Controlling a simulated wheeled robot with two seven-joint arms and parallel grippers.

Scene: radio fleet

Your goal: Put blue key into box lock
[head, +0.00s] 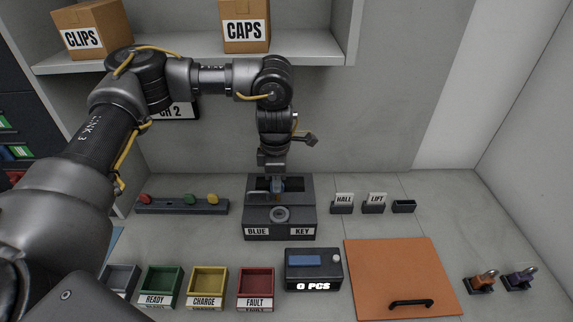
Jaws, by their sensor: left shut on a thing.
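My left gripper (276,186) points straight down at the back part of the dark grey box (308,217), whose front plates read BLUE and KEY. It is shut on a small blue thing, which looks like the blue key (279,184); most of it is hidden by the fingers. A round grey lock (280,214) lies on top of the box, in front of the gripper. The key is behind the lock and apart from it. My right gripper is out of view.
Green, yellow and red bins (207,281) and a counter reading 0 PCS (314,271) stand in front. An orange panel (400,270) lies at right, beside two padlocks (481,282). HALL and LIFT holders (344,206) stand right of the box. A shelf (190,56) hangs above.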

